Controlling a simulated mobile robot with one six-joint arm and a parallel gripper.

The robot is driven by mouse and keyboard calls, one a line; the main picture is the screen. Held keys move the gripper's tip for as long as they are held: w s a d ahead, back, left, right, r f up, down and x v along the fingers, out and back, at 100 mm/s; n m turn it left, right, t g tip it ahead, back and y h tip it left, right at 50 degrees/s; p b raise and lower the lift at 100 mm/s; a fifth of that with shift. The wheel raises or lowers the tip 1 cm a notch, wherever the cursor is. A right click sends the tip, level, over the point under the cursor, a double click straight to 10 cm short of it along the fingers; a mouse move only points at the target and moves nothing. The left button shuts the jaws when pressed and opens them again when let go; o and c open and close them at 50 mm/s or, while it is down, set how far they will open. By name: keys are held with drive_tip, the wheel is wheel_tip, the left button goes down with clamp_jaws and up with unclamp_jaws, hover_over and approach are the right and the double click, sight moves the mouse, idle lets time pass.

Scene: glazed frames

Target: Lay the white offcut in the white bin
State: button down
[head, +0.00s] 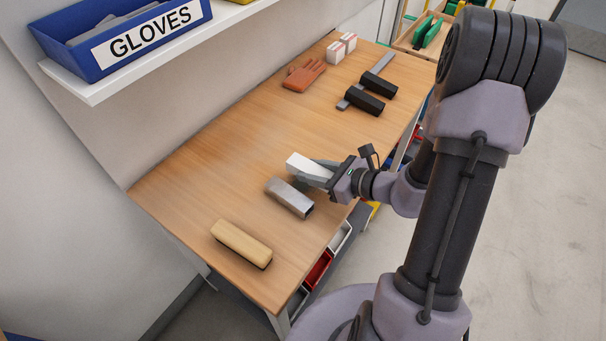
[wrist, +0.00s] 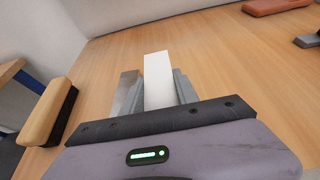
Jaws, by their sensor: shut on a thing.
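The white offcut (head: 303,167) is a pale block held over the wooden table by my gripper (head: 322,174). In the wrist view the white offcut (wrist: 158,75) stands out past the grey fingers of my gripper (wrist: 162,90), which are closed on its sides. Whether its underside touches the table I cannot tell. A white bin (head: 341,237) shows partly below the table's front edge, beside a red one; the tabletop hides part of it.
A silver metal block (head: 289,198) lies close beside my gripper. A wooden brush (head: 241,243) lies nearer the table's left end. Black-handled tools (head: 365,101), an orange glove (head: 304,75) and small boxes (head: 342,47) lie farther back. The red bin (head: 318,270) is under the edge.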

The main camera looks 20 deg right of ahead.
sight(305, 159)
drive_tip(key=w, duration=0.4)
drive_tip(key=shift+w+a+f+b, duration=0.1)
drive_tip(key=shift+w+f+b, duration=0.15)
drive_tip(key=shift+w+b, duration=0.15)
wheel_tip(305, 159, down, 4)
drive_tip(key=shift+w+r+b, duration=0.1)
drive_tip(key=shift+b, duration=0.9)
drive_tip(key=shift+r, duration=0.2)
drive_tip(key=shift+f, duration=0.1)
drive_tip(key=c, duration=0.9)
unclamp_jaws()
